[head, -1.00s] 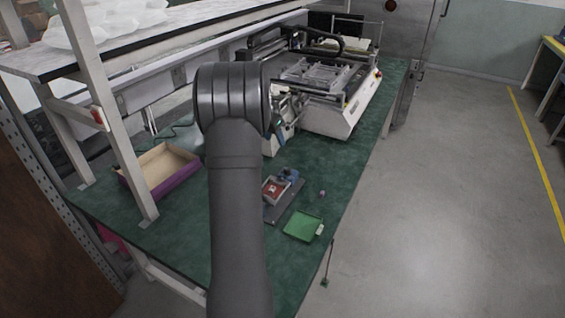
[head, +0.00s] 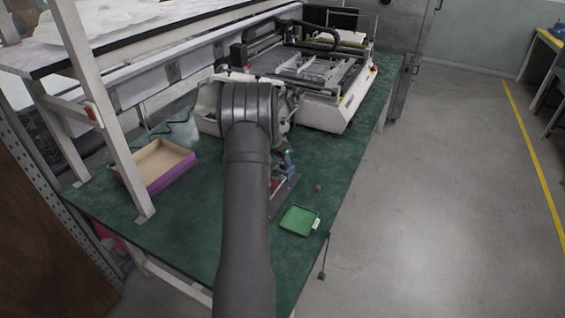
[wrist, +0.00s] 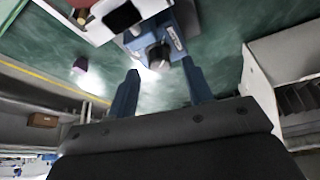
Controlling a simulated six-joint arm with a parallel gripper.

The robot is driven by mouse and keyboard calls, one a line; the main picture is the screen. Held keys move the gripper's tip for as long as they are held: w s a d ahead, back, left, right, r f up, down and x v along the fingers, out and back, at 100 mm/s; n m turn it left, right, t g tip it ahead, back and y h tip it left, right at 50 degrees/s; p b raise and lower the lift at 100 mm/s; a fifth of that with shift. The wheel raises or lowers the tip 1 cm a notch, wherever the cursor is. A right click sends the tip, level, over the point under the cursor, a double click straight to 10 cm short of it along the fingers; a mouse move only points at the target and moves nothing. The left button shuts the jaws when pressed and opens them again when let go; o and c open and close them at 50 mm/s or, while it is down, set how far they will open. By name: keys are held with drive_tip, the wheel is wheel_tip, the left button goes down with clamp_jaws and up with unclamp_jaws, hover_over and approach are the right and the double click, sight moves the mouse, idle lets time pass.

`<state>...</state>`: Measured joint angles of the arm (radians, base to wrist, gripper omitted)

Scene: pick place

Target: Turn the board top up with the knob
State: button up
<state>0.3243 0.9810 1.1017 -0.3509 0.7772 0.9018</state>
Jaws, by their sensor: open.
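The board fixture stands on the green bench, partly covered by my arm in the head view; a red part (head: 275,186) of it shows. In the wrist view its pale plate with a black rectangle (wrist: 122,17) is at the top, cut by the frame edge. Beside it is a blue block (wrist: 174,35) with a dark grey round part (wrist: 158,56), which looks like the knob. My gripper (wrist: 160,68) is open, its two blue fingers apart, with the round part seen beyond and between the tips. Nothing is in the jaws. Which face of the board is up I cannot tell.
A green tray (head: 287,220) with a white tag lies near the bench's right edge. A small purple piece (head: 317,188) lies behind it. An open purple-sided box (head: 146,183) is at the left by the shelf post. A large white machine (head: 326,112) stands behind.

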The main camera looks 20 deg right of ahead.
drive_tip(key=shift+x, duration=1.15)
drive_tip(key=c, duration=1)
